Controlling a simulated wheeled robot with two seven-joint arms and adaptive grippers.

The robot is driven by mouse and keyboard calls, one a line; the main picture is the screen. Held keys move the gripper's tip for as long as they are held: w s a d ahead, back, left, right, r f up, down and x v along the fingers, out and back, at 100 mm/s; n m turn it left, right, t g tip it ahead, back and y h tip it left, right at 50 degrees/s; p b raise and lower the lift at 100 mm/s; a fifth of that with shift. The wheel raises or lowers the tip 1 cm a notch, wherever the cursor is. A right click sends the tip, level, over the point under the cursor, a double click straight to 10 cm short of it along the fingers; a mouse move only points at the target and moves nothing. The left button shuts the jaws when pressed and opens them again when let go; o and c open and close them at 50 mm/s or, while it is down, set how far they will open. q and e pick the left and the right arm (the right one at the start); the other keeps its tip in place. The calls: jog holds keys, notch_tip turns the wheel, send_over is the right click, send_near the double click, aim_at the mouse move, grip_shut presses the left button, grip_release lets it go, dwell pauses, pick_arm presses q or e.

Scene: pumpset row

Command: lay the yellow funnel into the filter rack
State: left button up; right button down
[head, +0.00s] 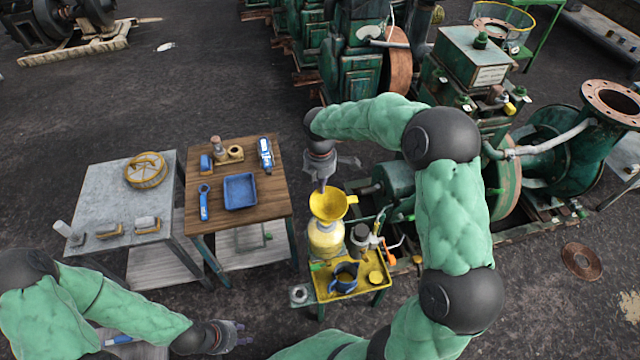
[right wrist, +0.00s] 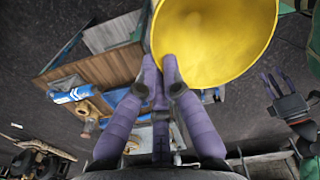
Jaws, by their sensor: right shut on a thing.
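The yellow funnel (head: 328,204) is mouth up, directly over a pale yellow can (head: 325,239) in the head view. Its spout is hidden, so I cannot tell whether it is inside the can. My right gripper (head: 324,184) reaches down from above and is shut on the funnel's rim. In the right wrist view the funnel (right wrist: 215,40) fills the top, with the purple fingers (right wrist: 160,75) meeting at its edge. My left gripper (head: 238,336) is open and empty at the bottom.
The yellow stand (head: 322,292) beside the can carries a dark jug (head: 344,274) and small tools. The wooden table (head: 265,205) holds a blue tray (head: 240,191) and blue tools. The grey table (head: 105,205) has some bare top. Green pumps (head: 400,185) crowd the right.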

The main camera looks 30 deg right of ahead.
dwell(0.3)
jog(key=shift+r+p, duration=1.05)
jog(key=shift+r, duration=0.15)
dwell(0.6)
